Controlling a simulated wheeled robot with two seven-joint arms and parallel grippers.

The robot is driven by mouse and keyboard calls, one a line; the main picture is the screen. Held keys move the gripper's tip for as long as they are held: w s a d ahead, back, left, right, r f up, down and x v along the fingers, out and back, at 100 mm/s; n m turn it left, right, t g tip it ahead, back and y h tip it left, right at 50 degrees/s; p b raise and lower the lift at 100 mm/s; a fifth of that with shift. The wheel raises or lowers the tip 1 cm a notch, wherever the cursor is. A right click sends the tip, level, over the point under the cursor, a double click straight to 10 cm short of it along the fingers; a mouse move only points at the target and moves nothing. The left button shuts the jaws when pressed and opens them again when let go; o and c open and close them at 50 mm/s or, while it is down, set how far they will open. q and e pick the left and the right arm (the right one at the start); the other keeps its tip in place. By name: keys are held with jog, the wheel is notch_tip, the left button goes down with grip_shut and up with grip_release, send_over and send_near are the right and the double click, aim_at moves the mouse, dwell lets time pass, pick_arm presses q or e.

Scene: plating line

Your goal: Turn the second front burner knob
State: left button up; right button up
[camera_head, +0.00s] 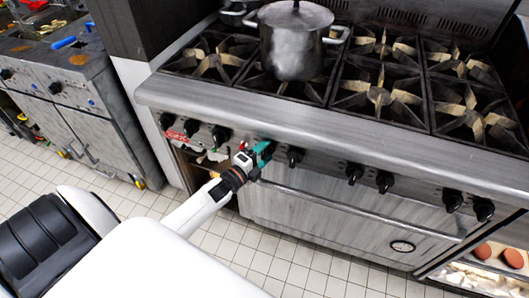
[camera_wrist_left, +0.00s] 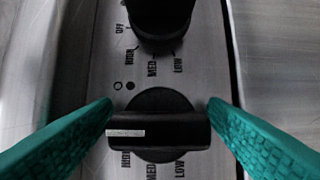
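The stove's front panel carries a row of black knobs. My left gripper (camera_head: 264,153) is at this panel in the head view, between a knob (camera_head: 221,135) on its left and another (camera_head: 295,156) on its right. In the left wrist view its green fingers (camera_wrist_left: 160,108) stand wide apart at the two ends of a black knob's (camera_wrist_left: 160,140) bar. I cannot tell whether they touch it. The knob's white mark points left in the picture, above the HIGH label. A second knob (camera_wrist_left: 160,18) is above it. My right gripper is not in view.
A lidded steel pot (camera_head: 290,45) stands on the stove grates (camera_head: 380,95). The oven door handle (camera_head: 350,210) runs below the knobs. A counter with blue-handled items (camera_head: 62,43) is at the left. Tiled floor (camera_head: 310,270) is clear in front.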

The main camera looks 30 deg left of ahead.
pick_arm(q)
jog(key=c, duration=0.9)
jog(key=shift+o, duration=0.2)
jog(key=shift+f, duration=0.1)
jog(key=shift+n+t+b, duration=0.3)
jog(key=shift+n+b, duration=0.4)
jog(key=shift+n, duration=0.2)
jog(key=shift+f+n+t+b, duration=0.1)
jog(key=shift+n+t+b, duration=0.5)
jog(key=shift+n, duration=0.6)
jog(key=shift+n+t+y+b, duration=0.35)
jog(key=shift+n+y+b, duration=0.15)
jog(key=shift+n, duration=0.8)
jog(key=shift+n+t+y+b, duration=0.4)
jog(key=shift+n+b, duration=0.15)
jog(key=shift+n, duration=0.75)
jog(key=o, duration=0.9)
